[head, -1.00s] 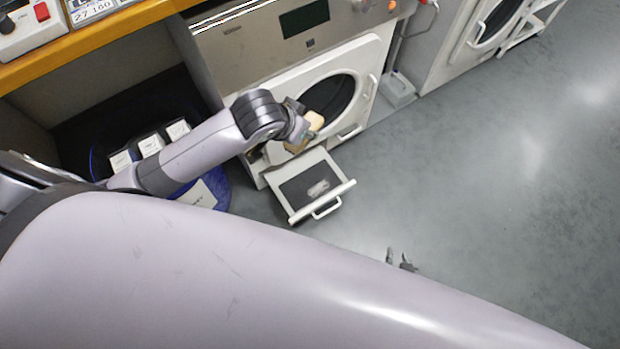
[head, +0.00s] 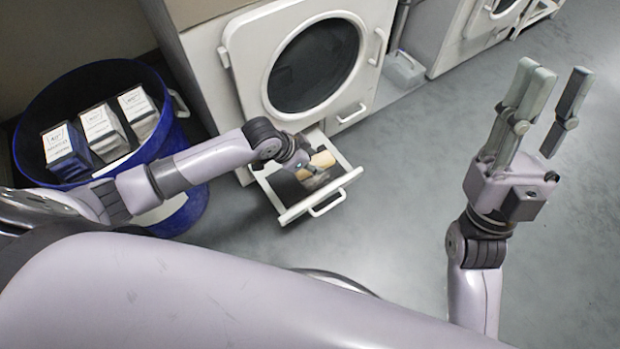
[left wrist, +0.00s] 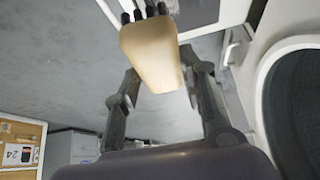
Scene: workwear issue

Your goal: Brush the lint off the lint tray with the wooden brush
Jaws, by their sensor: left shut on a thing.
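The lint tray (head: 294,213) is a white-framed drawer with a front handle, pulled out low from the front of a white dryer. My left gripper (head: 306,168) is over the tray, shut on the wooden brush (head: 323,160). In the left wrist view the brush's pale wooden block (left wrist: 152,58) sits between my fingers, with dark bristle tufts (left wrist: 145,10) at its far end. The brush and gripper cover much of the tray's inside, so I cannot clearly make out the lint or whether the bristles touch it. My right gripper (head: 555,80) is raised at the right, open and empty.
The dryer's round door (head: 315,65) is shut above the tray. A blue bin (head: 35,105) holding several boxes stands left of the dryer. Another white machine (head: 450,38) stands at the back right. Grey floor is clear right of the tray.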

